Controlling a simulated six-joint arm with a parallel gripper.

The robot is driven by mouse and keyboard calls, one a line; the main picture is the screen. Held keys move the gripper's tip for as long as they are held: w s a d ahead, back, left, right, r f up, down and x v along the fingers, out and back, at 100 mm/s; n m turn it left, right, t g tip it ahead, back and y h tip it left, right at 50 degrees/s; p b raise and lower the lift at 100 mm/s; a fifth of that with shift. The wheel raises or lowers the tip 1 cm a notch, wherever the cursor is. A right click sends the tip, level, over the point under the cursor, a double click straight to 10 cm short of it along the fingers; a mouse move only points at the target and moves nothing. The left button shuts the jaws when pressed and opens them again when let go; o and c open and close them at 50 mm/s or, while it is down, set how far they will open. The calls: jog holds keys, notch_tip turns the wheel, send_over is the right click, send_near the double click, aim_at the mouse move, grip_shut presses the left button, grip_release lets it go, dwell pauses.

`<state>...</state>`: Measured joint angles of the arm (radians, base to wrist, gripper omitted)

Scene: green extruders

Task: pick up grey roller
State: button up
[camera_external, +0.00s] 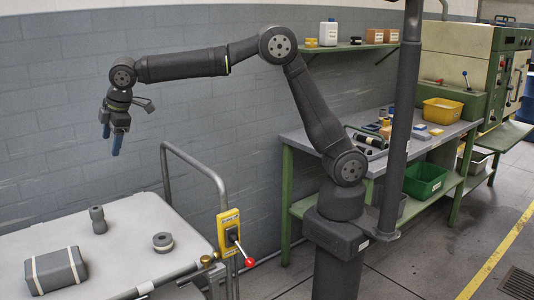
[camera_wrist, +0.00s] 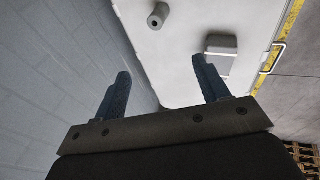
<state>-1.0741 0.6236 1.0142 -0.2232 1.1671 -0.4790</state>
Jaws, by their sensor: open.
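In the wrist view, a grey cylinder (camera_wrist: 157,16), which looks like the roller, shows near the top edge, beyond the open fingers (camera_wrist: 160,68). It is not touched.
A grey box with pale bands (camera_external: 55,270) lies at the table's front left; it also shows in the wrist view (camera_wrist: 220,43). A metal rail with a yellow control box (camera_external: 229,232) stands at the table's right. A brick wall (camera_external: 60,120) runs behind my gripper.

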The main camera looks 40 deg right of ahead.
jog(key=m, duration=1)
send_near(96, 208)
jog(key=shift+g+y, duration=0.4)
jog(key=x, duration=0.6)
jog(key=shift+w+d, duration=0.1)
jog(key=shift+d, duration=0.1)
jog(key=shift+x, duration=3.15)
jog(key=shift+d, duration=0.1)
jog(key=shift+c, duration=0.5)
jog(key=c, duration=1.1)
